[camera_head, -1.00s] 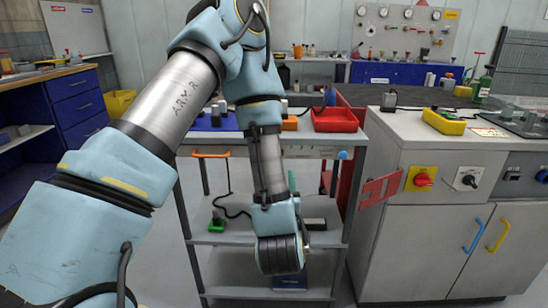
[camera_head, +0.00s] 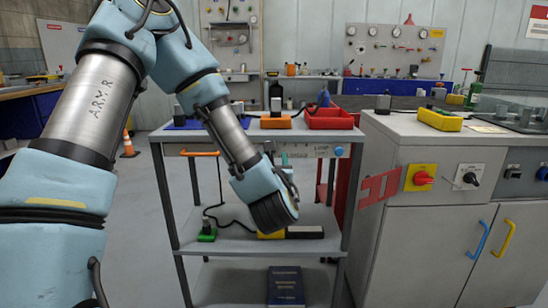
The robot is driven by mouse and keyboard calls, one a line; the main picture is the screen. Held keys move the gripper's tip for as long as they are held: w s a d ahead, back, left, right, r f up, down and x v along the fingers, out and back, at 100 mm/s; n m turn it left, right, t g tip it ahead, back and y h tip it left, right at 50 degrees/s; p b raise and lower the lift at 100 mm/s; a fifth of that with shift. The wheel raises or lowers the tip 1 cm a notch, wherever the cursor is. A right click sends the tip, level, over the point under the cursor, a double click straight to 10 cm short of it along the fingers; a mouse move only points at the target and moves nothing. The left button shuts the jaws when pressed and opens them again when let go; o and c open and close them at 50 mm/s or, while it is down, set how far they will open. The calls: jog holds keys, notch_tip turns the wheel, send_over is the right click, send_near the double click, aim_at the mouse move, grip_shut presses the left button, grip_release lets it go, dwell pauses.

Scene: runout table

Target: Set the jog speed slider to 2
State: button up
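I cannot make out a slider or its scale marks in the camera_head view. A small lettered label (camera_head: 322,151) and a blue button (camera_head: 339,151) are on the front edge of the grey cart (camera_head: 172,137). My arm comes down from the upper left, and its dark wrist end is in front of the cart, between the top and the middle shelf. The wrist hides part of the cart's front edge. My gripper's fingers are hidden behind the wrist or too small to tell, so I cannot see whether they are open.
A red tray (camera_head: 330,122) stands on the cart top. An orange handle (camera_head: 200,154) is on its front left. The right cabinet (camera_head: 435,245) carries a red rotary switch (camera_head: 423,178) and a black knob (camera_head: 470,179). A dark blue book (camera_head: 286,285) is on the bottom shelf.

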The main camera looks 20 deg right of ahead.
jog(key=shift+x, duration=1.4)
jog(key=shift+c, duration=0.2)
jog(key=c, duration=0.7)
grip_shut()
